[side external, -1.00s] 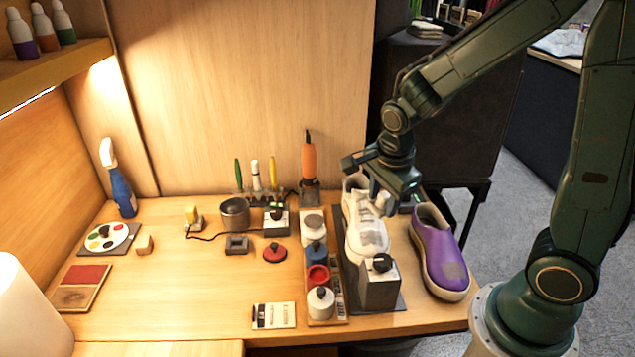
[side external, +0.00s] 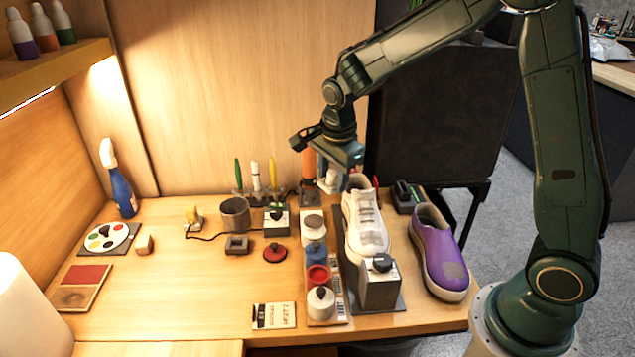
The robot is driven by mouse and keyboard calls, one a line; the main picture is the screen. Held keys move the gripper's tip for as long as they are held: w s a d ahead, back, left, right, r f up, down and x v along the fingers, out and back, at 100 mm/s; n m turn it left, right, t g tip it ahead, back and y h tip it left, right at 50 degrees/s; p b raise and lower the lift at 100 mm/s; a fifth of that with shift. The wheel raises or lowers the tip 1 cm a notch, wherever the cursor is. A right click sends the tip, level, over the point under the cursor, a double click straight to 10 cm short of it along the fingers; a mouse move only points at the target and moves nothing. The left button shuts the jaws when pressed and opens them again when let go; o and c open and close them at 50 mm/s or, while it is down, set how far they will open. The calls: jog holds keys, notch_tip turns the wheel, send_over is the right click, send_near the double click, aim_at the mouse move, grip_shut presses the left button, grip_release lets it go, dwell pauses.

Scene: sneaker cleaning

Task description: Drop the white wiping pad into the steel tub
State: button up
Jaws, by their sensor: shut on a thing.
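My gripper (side external: 333,181) hangs above the back of the desk, just left of the white sneaker's heel. It is shut on a small white thing, the white wiping pad (side external: 331,177), partly hidden by the fingers. The steel tub (side external: 235,214) stands upright on the desk, to the left of my gripper and apart from it. The inside of the tub is mostly hidden.
An orange-handled tool (side external: 308,165) and a rack of upright brushes (side external: 256,177) stand between gripper and tub at the back. A white sneaker (side external: 366,228), a purple shoe (side external: 440,250) and a tray of jars (side external: 326,315) stand to the right.

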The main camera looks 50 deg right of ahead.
jog(key=w+a+f+n, duration=0.1)
jog(key=w+a+n, duration=0.2)
jog(key=w, duration=0.9)
jog(key=w+a+f+n+y, duration=0.1)
jog(key=w+a+n, duration=0.3)
jog(key=w, duration=0.9)
jog(key=shift+w+f, duration=0.2)
jog(key=shift+w, duration=0.1)
jog(key=shift+f, duration=0.1)
jog(key=shift+t, duration=0.3)
jog(key=shift+s+x, duration=0.2)
jog(key=shift+x, duration=0.75)
jog(key=shift+s+x, duration=0.2)
jog(key=shift+x, duration=0.75)
jog(key=shift+s+x, duration=0.25)
jog(key=shift+x, duration=0.65)
jog(key=shift+a+f, duration=0.1)
jog(key=shift+f, duration=0.05)
jog(key=o, duration=1)
jog(key=shift+o, duration=0.2)
